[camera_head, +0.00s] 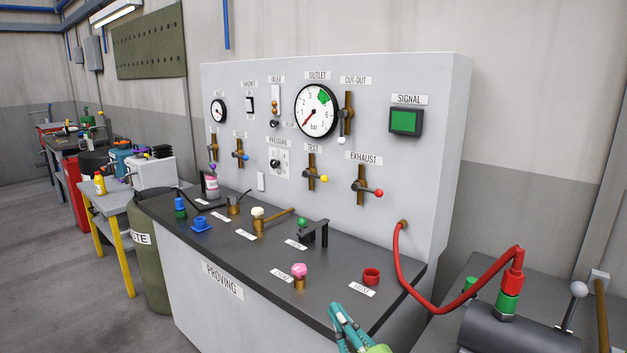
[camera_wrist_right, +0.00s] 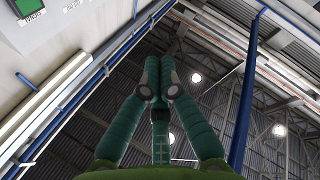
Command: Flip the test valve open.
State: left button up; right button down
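The test valve (camera_head: 312,174) is on the upright panel under the TEST label. It has a vertical brass pipe and a short lever pointing right, with a yellow knob (camera_head: 324,179) at its end. My right gripper (camera_head: 338,312) has teal fingers and is low at the front edge of the bench, well below the valve and apart from it. In the right wrist view its fingers (camera_wrist_right: 168,62) point up with their tips close together and nothing visible between them. How far they are closed is unclear. My left gripper is out of view.
The exhaust valve (camera_head: 366,188) with a red knob is right of the test valve. The outlet gauge (camera_head: 317,110) is above. Several fittings stand on the dark bench top (camera_head: 247,262). A red hose (camera_head: 410,275) hangs at the right, beside a dark cylinder (camera_head: 505,332).

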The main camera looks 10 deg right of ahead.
jog(key=s+d+f+m+g+h, duration=0.2)
jog(key=s+d+f+m+g, duration=0.1)
jog(key=f, duration=0.4)
jog(key=s+d+f+m+g+h, duration=0.2)
jog(key=s+f+m+g+h, duration=0.1)
jog(key=f, duration=0.3)
jog(key=s+d+f+m+g+h, duration=0.2)
jog(key=s+d+f+m+g, duration=0.1)
jog(key=f, duration=0.4)
jog(key=s+f+m+g, duration=0.2)
jog(key=s+f+g, duration=0.4)
jog(key=s+f, duration=0.7)
jog(key=s+f+g, duration=0.2)
jog(key=s+f, duration=0.3)
jog(key=f, duration=0.7)
jog(key=s+f+g, duration=0.1)
jog(key=s+f, duration=0.3)
jog(key=f, duration=0.7)
jog(key=s+d+f, duration=0.1)
jog(key=s+f, duration=0.3)
jog(key=s, duration=0.3)
jog(key=s+d+f+g, duration=0.1)
jog(key=s+f, duration=0.4)
jog(key=s, duration=0.2)
jog(key=shift+f, duration=0.3)
